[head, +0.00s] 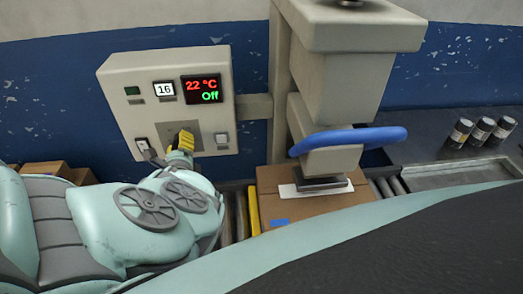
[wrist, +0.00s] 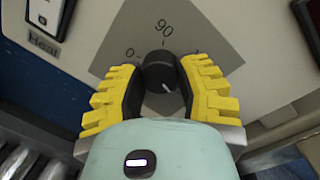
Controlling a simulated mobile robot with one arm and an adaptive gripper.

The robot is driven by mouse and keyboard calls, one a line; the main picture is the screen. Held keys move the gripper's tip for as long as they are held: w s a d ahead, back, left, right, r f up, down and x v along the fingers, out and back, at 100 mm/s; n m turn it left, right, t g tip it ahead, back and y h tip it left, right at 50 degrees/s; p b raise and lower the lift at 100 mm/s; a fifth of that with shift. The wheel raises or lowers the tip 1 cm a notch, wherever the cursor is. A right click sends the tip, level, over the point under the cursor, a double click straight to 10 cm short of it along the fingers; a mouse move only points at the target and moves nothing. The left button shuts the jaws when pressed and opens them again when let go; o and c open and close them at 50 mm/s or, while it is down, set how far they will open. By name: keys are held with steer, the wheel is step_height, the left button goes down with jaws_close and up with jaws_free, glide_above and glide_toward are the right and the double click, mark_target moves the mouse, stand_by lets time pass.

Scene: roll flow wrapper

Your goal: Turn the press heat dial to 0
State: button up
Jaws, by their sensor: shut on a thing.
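The press heat dial (wrist: 158,72) is a black round knob on a grey diamond plate (wrist: 185,40) in the wrist view. A "0" is printed to its upper left and "90" above it; a mark at the right is mostly covered. A short white line shows on the knob's lower right part. My gripper (wrist: 161,80) has its yellow-padded fingers shut on the knob, one on each side. In the head view my gripper (head: 182,141) is at the control box (head: 165,65) and hides the knob. The box's display (head: 202,89) reads 22 °C in red and "Off" in green.
A switch labelled Heat (wrist: 45,12) sits left of the dial. The box also has a "16" counter (head: 164,90) and a switch (head: 221,138) at lower right. The press with its blue handle (head: 345,139) stands to the right, above a cardboard box (head: 285,207).

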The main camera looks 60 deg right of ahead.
jaws_close()
steer(key=shift+n, duration=0.3)
steer(key=n+g+p, duration=0.1)
steer(key=n+p, duration=0.4)
steer(key=n, duration=0.5)
steer(key=shift+r, duration=0.1)
steer(key=shift+s+n+p, duration=0.1)
steer(key=shift+n+p, duration=0.2)
steer(key=shift+n, duration=0.5)
